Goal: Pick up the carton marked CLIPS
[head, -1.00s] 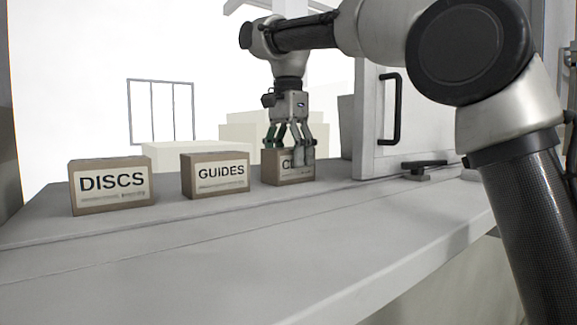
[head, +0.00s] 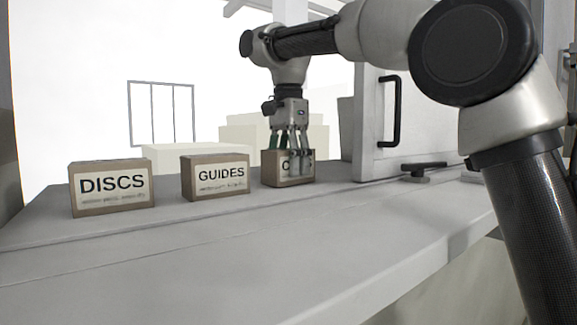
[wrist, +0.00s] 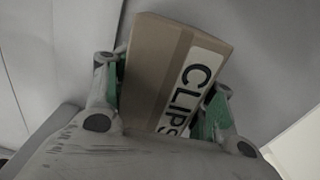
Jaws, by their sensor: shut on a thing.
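The carton marked CLIPS (head: 271,172) is a small brown box with a white label. It stands on the grey counter at the right end of a row of cartons, and its label is partly hidden behind my fingers in the head view. My gripper (head: 292,160) points down over it and is shut on it. In the wrist view the CLIPS carton (wrist: 155,70) sits between my two green-padded fingers, with the word CLIPS readable and its lower end hidden by my gripper. I cannot see a gap between the carton and the counter.
A cabinet door with a black handle (head: 391,110) and a dark clamp-like piece (head: 424,169) are to the right. The counter front (head: 230,255) is clear.

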